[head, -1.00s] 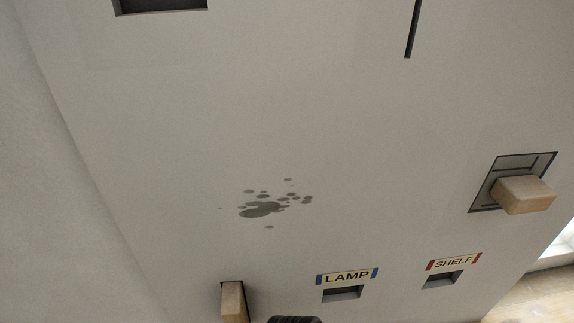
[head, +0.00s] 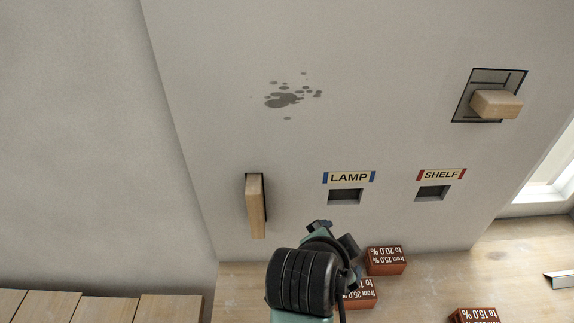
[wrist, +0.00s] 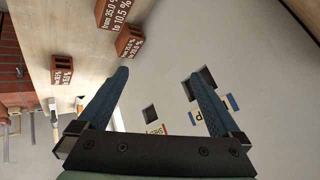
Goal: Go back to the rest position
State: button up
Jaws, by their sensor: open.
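My gripper (wrist: 158,76) is open in the wrist view, with its two blue fingers apart and nothing between them. In the head view my black and teal arm rises from the bottom middle, and the gripper end is partly hidden behind it. The arm is in front of the grey wall (head: 390,130), below the LAMP label (head: 349,178) and its dark slot (head: 345,196). The SHELF label (head: 441,175) and its slot (head: 432,193) are to the right.
A wooden lever (head: 256,207) and a wooden block handle (head: 497,104) stick out of the wall. Labelled red bricks (head: 386,261) lie on the wooden surface (head: 420,285) close to my arm. Another brick (head: 475,315) is at the bottom right. Wooden boards (head: 110,308) are at lower left.

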jog(key=w+a+r+n+t+y+b, duration=0.1)
jog(key=w+a+r+n+t, duration=0.3)
jog(key=r, duration=0.8)
jog(key=a+r+n+t+b, duration=0.1)
jog(key=r+n+t+b, duration=0.1)
jog(key=r+t, duration=0.75)
jog(key=s+a+r+n+t+y, duration=0.1)
jog(key=s+r+n+t, duration=0.1)
jog(key=s+r, duration=0.2)
jog(key=s+a+r+n+t+y+b, duration=0.1)
jog(key=s+r, duration=0.3)
jog(key=r, duration=0.7)
jog(key=s+a+r+n+t+y, duration=0.1)
jog(key=s+a+r+n+t, duration=0.1)
jog(key=r, duration=0.5)
jog(key=shift+s+r+n+t, duration=0.2)
jog(key=shift+s+n+t, duration=0.45)
jog(key=shift+s+n, duration=0.25)
